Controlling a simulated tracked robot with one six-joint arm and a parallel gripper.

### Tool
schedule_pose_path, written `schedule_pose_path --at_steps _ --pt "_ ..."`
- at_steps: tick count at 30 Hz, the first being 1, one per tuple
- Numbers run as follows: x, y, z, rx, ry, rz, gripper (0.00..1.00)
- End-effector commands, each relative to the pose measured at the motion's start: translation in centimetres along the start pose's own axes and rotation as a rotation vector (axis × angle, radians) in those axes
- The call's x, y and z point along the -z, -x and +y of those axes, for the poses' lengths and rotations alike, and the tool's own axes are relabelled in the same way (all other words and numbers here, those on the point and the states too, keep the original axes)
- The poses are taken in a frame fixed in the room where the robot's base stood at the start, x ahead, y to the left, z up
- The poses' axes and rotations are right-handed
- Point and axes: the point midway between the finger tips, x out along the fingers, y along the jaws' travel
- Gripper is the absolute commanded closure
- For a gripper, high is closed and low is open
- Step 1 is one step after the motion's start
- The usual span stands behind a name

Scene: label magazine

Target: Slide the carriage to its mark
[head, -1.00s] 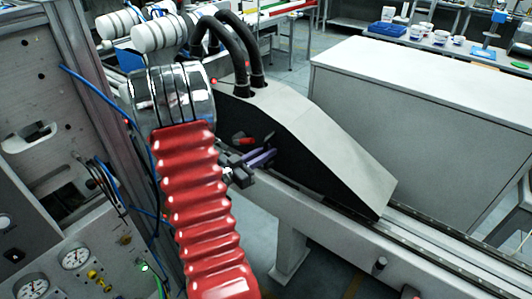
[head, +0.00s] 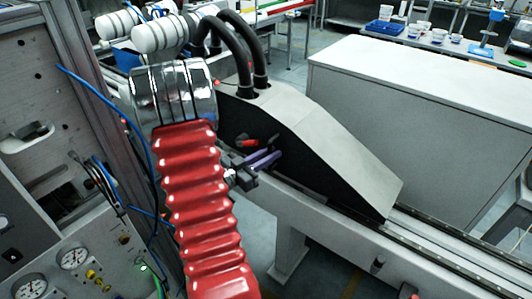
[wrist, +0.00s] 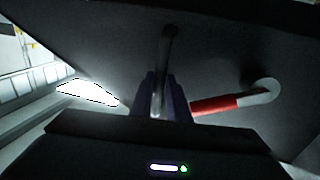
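The carriage (head: 330,150) is a wedge-shaped housing with a pale top and a dark side, sitting on the rail in the head view. Its dark side (wrist: 225,60) fills much of the wrist view. My gripper (head: 276,156) is at this side. Its two purple fingers (wrist: 161,92) stand on either side of a dark upright handle (wrist: 168,48) and appear shut on it. A red-sleeved lever (wrist: 215,105) with a bent grey end is just right of the fingers. I cannot make out the mark.
The rail (head: 430,250) runs on to the lower right, and its visible stretch past the carriage is clear. Black hoses (head: 240,50) arch from the carriage's top. A grey cabinet (head: 420,110) stands behind. A panel with gauges (head: 75,257) is at the left.

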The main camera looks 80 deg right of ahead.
Motion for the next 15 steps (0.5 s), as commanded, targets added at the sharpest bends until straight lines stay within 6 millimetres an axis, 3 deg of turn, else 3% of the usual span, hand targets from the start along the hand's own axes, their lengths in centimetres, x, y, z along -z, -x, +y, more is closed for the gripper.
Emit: schedule_pose_path --at_steps 7,15 --pt "0.05 0.16 -0.68 0.016 -0.003 0.0 0.69" --pt "0.07 0.3 -0.8 0.018 -0.005 0.0 0.69"
